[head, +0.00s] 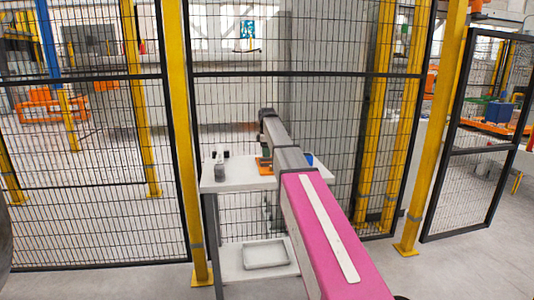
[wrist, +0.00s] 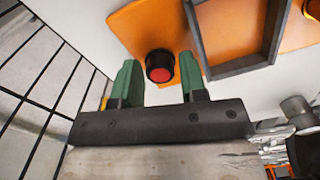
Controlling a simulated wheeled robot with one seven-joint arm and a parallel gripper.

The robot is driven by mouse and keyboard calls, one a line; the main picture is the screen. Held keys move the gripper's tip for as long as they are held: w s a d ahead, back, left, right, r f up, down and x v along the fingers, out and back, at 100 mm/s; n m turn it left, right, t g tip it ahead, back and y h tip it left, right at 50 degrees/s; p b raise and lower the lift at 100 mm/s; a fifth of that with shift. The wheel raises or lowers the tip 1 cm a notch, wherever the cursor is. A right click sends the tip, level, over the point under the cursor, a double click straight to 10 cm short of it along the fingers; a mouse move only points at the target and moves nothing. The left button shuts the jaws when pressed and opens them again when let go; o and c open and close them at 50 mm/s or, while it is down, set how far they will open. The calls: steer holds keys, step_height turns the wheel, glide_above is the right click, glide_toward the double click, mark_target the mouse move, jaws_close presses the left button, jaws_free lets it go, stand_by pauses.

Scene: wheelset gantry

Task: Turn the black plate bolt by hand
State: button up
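In the wrist view, a short black round piece with a red end face (wrist: 160,66), which may be the plate bolt, stands at the edge of an orange plate (wrist: 140,22). A black square frame (wrist: 235,68) lies on the plate to its right. My gripper (wrist: 158,61) is open, with one green finger on each side of the black and red piece in the picture. Gaps show between it and both fingers; I cannot tell the depth. In the head view, the orange plate (head: 264,166) shows small on the table, and my arm hides most of that spot.
The white table (head: 235,183) stands against a mesh fence (head: 300,95). Small dark items (head: 220,171) stand on its left side and a blue item (head: 308,159) at the right. A light tray (head: 266,254) lies on the lower shelf. Floor to the left is clear.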

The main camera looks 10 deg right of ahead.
steer(key=c, duration=0.7)
steer(key=shift+o, duration=0.2)
